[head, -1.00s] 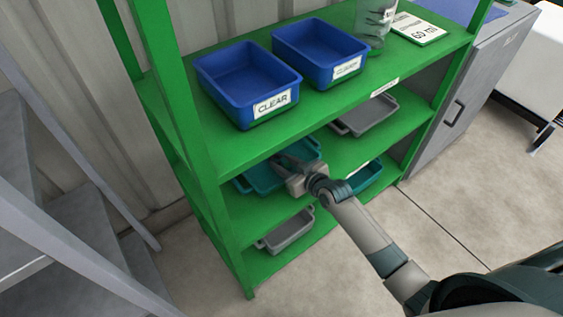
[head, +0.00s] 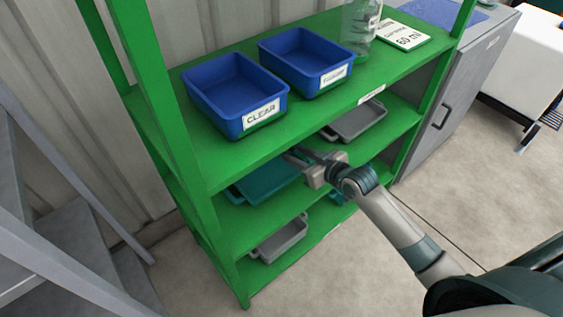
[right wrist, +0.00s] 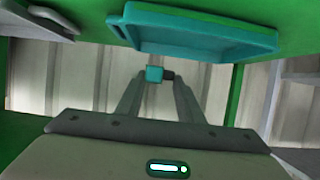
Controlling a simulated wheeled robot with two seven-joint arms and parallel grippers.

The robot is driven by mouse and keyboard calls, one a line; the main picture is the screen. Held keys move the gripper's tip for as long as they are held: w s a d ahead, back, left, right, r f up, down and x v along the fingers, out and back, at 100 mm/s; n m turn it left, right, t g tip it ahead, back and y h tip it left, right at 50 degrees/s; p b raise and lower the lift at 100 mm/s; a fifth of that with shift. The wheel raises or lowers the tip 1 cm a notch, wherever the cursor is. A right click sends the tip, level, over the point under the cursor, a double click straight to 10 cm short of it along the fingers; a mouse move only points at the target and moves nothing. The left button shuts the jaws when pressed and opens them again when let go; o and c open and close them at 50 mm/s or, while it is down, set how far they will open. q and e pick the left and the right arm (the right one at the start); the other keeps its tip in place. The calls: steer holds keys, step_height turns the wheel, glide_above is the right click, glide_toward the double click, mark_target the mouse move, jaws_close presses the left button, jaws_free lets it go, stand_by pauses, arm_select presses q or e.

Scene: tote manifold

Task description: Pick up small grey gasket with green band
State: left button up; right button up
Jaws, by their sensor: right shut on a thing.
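My right gripper (head: 296,156) reaches into the green shelf from the right, over the teal tray (head: 262,184) on the middle level. In the right wrist view its fingers (right wrist: 158,76) are closed on a small piece, teal on one side and dark grey on the other. This looks like the small gasket (right wrist: 154,73), though its shape is too small to make out. It is held clear of the teal tray, which shows at the top of that view (right wrist: 200,35). The head view does not show the piece. My left gripper is not in view.
The green shelf board (head: 215,160) lies just above my right gripper. It carries two blue bins (head: 237,93), a clear jar (head: 360,28) and a sign (head: 402,37). Grey trays (head: 357,120) stand at the back right and below. A grey cabinet (head: 455,95) stands to the right.

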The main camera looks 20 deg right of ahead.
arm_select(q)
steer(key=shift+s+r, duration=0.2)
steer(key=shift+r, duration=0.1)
arm_select(e)
steer(key=d+r, duration=0.1)
steer(key=s+d+r, duration=0.1)
steer(key=d, duration=0.1)
steer(key=d+r, duration=0.1)
steer(key=shift+s+d, duration=0.2)
steer(key=shift+s, duration=0.15)
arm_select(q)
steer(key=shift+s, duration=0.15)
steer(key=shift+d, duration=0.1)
arm_select(e)
steer(key=shift+s+d+f, duration=0.1)
